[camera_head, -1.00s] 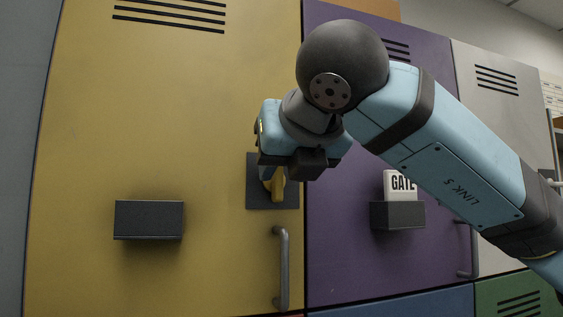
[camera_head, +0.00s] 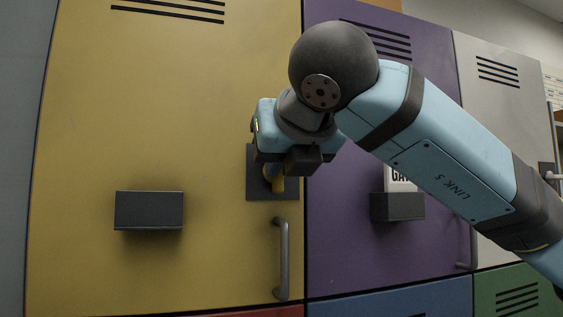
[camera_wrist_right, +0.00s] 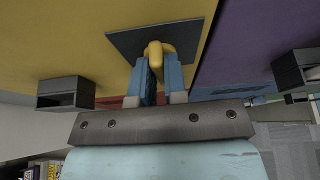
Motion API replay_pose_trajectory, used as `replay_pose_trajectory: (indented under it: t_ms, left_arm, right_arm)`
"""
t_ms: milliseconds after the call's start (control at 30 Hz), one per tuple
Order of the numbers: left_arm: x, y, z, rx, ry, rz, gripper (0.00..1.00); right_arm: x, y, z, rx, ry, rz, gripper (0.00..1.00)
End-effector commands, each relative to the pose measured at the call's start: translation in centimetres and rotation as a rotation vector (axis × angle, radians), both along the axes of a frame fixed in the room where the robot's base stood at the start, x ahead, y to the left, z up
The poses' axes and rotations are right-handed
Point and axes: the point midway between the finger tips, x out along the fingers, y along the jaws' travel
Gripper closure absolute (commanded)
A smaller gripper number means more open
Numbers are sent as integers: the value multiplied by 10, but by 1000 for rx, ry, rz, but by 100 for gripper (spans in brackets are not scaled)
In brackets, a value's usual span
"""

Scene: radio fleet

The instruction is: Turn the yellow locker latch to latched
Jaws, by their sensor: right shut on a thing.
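The yellow locker (camera_head: 215,75) fills the left and middle of the head view, its door closed. Its yellow latch handle (camera_head: 278,184) sits on a dark square plate (camera_head: 254,186) near the door's right edge, its visible end pointing down. My right gripper (camera_head: 271,171) is at the plate, shut on the handle. The wrist view shows the bent yellow handle (camera_wrist_right: 157,47) between the blue fingers (camera_wrist_right: 157,72), in front of the dark plate (camera_wrist_right: 124,44). My wrist hides the upper part of the latch in the head view. My left gripper is not in view.
A grey door pull (camera_head: 283,260) stands out just below the latch. A dark box (camera_head: 149,211) sticks out from the yellow door. The purple locker (camera_head: 340,240) on the right has another dark box (camera_head: 398,207) with a partly hidden white sign (camera_head: 400,186).

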Motion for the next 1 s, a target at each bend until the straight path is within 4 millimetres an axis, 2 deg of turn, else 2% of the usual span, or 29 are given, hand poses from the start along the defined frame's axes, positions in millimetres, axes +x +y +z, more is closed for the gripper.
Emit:
replay_pose_trajectory:
  t_ms: [400,800,1000]
  left_arm:
    - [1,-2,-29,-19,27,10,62]
    - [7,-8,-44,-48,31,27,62]
    - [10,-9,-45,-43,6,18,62]
  right_arm:
    - [-2,3,-4,-271,-91,-4,100]
    - [-4,8,-5,-634,-209,-2,100]
    - [-4,9,-7,-815,-267,-3,100]
